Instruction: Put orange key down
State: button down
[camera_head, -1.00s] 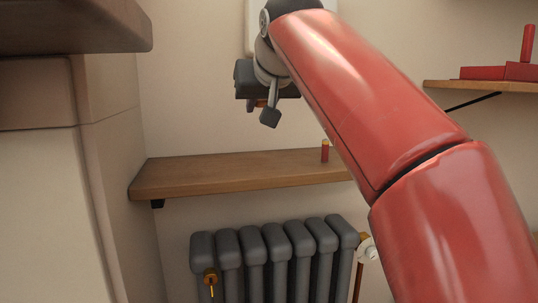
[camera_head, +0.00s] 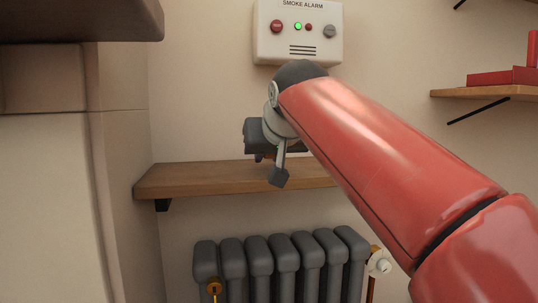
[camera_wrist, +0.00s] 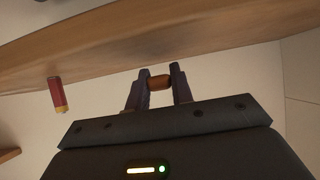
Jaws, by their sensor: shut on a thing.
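My gripper (camera_head: 268,157) is in front of the wooden wall shelf (camera_head: 200,178), at about the height of its board in the head view. In the wrist view my gripper (camera_wrist: 160,83) is shut on a small orange-brown piece, the orange key (camera_wrist: 159,82). Only a short rounded part of the key shows between the fingertips; its remaining shape is hidden. In the wrist view the shelf (camera_wrist: 230,28) runs across the top of the picture, and the key appears apart from it.
A red cylinder with a brass end (camera_wrist: 58,95) stands on the shelf, seen upside down. A grey radiator (camera_head: 285,262) with a brass valve is below. A smoke alarm (camera_head: 297,45) hangs above. Another shelf (camera_head: 490,93) with red things is at right. The shelf's left part looks clear.

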jog(key=shift+f+b, duration=0.35)
jog(key=shift+f, duration=0.2)
jog(key=c, duration=1.2)
grip_release()
jog(key=shift+r, duration=0.25)
jog(key=p+v, duration=0.2)
jog(key=v, duration=1)
jog(key=shift+r, duration=0.4)
jog(key=shift+f, duration=0.1)
